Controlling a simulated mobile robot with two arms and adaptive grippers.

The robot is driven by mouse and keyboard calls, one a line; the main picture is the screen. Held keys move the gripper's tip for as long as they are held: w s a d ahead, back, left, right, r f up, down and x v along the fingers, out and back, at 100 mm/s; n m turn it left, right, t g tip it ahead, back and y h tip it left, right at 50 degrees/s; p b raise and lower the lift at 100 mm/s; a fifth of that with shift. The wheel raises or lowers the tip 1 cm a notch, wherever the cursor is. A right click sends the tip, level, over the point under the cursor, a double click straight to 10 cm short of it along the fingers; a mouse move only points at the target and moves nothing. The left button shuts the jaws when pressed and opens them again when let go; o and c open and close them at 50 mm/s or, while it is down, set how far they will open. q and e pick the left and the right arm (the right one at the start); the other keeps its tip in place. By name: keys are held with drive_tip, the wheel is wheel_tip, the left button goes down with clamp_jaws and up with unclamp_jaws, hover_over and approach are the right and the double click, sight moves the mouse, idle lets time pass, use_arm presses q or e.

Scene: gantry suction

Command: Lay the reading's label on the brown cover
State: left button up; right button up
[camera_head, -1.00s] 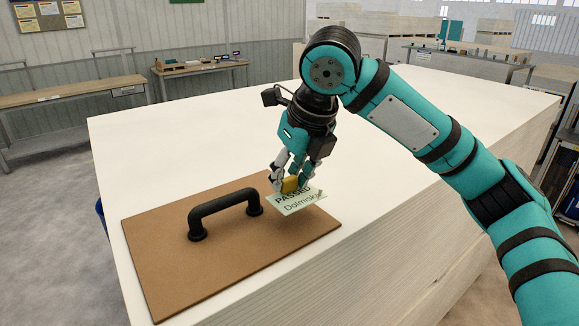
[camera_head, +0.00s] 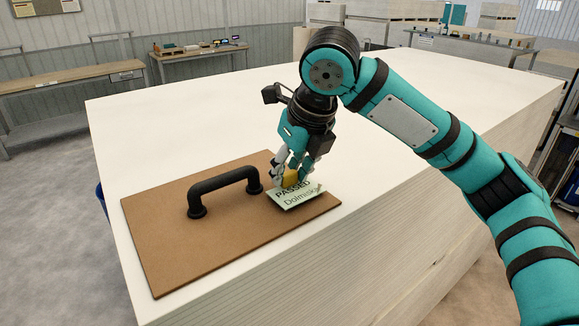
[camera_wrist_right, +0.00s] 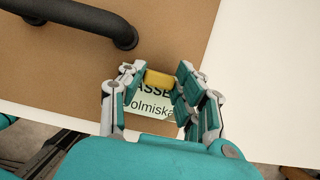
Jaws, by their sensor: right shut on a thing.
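The brown cover (camera_head: 190,250) lies flat on the pale block, with a black handle (camera_head: 225,188) standing on it. The pale green label (camera_head: 298,199) reads "PASSED" and "Dolmiska" and has a yellow grip piece (camera_head: 290,178) on it. My right gripper (camera_head: 291,180) is shut on the yellow piece. The label is over the cover's right part, right of the handle; whether it touches the cover I cannot tell. In the right wrist view the label (camera_wrist_right: 150,104) shows between the fingers, partly hidden by them. My left gripper is not in view.
The large pale block (camera_head: 400,110) has a wide clear top behind and right of the cover. Its front edge runs close to the cover's right corner. Workbenches (camera_head: 70,82) stand farther back, well apart from the block.

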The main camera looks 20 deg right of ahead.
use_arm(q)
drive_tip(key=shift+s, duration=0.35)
use_arm(e)
drive_tip(key=shift+f, duration=0.4)
drive_tip(key=o, duration=1)
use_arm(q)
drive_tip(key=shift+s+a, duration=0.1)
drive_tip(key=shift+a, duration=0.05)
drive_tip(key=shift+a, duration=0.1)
use_arm(e)
drive_tip(key=shift+r, duration=0.1)
